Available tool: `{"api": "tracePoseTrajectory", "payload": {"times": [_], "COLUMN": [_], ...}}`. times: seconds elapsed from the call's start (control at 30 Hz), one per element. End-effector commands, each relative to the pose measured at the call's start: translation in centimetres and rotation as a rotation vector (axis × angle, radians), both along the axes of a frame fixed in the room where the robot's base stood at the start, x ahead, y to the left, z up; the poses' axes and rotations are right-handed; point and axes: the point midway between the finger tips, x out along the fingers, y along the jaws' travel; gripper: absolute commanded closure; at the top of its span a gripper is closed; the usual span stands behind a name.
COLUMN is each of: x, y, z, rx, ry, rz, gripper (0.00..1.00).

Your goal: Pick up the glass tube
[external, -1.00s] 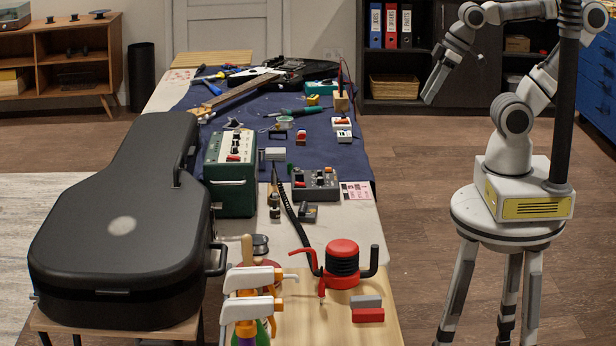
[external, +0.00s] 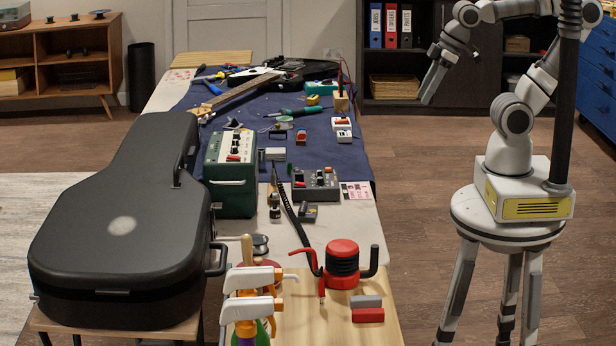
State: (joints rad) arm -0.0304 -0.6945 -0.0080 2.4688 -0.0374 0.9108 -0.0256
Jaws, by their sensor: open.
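I cannot surely make out the glass tube. A small pale grey piece (external: 275,154) lies on the work table beside the green amplifier, but its material is too small to tell. My gripper (external: 427,97) hangs in the air to the right of the table's far half, pointing down and slightly left. It is open, with nothing visible in it. It is apart from everything on the table.
The long table carries a blue mat (external: 345,165) with a guitar (external: 285,75) and tools. A black guitar case (external: 120,220) stands left. A green amplifier (external: 232,180), grey pedal (external: 316,184), red-and-black device (external: 342,262) and spray bottles (external: 250,300) crowd the nearer part.

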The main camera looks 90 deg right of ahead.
Motion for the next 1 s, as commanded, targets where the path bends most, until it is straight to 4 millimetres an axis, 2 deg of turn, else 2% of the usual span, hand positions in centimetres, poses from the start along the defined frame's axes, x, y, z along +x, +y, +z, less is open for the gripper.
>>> {"api": "tracePoseTrajectory", "payload": {"times": [0.27, 0.53, 0.77, 1.0], "x": [5.2, 11.3, 16.6, 21.7], "y": [0.1, 1.2, 3.4, 7.3], "z": [-1.3, -3.8, -6.9, -10.9], "rx": [-0.226, -0.492, -0.742, -1.032], "ry": [0.181, 0.354, 0.493, 0.635], "rz": [0.279, 0.579, 0.836, 1.098], "gripper": [0.53, 0.53, 0.53, 0.53]}}
